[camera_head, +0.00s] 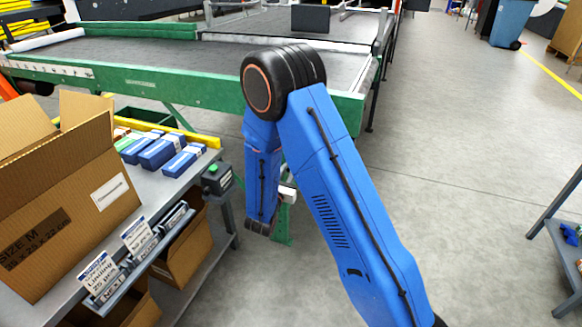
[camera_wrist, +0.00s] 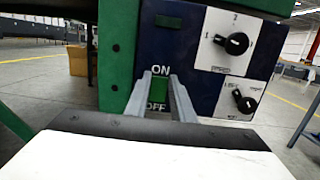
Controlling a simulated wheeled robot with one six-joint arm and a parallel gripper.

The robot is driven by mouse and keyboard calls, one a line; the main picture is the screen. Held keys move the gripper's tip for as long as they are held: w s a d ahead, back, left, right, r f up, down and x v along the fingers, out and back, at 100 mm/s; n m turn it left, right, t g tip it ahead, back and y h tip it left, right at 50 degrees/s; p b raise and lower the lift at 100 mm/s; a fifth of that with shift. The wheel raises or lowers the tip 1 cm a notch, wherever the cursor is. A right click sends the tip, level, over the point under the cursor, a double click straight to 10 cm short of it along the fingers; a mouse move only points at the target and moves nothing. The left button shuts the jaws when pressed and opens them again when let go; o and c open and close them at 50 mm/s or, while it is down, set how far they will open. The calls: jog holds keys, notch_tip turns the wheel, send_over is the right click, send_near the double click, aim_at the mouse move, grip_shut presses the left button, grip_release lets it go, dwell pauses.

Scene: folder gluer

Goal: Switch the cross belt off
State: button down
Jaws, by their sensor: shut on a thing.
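In the wrist view a dark blue control box (camera_wrist: 205,20) is on a green frame. Its switch (camera_wrist: 158,89) is green, with ON printed above and OFF below. My gripper (camera_wrist: 157,85) has its two grey fingers on either side of the switch, shut on it. The fingers partly cover the OFF label. In the head view my blue arm bends down beside the belt's green frame (camera_head: 180,88), and the white gripper part (camera_head: 288,193) shows only in part; the fingers and switch are hidden there. The grey belt (camera_head: 150,55) runs behind.
Right of the switch are two black rotary knobs (camera_wrist: 236,43) on white plates. In the head view a bench with an open cardboard box (camera_head: 75,215), blue cartons (camera_head: 160,152) and a black-and-green button box (camera_head: 216,178) stands at left. The floor at right is largely clear.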

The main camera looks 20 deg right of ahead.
jog(key=shift+f+t+h, duration=0.25)
jog(key=shift+t+h, duration=0.25)
jog(key=shift+t, duration=0.2)
jog(key=c, duration=1.5)
grip_release()
jog(key=shift+s+a, duration=0.1)
jog(key=v, duration=1.7)
jog(key=shift+s, duration=0.1)
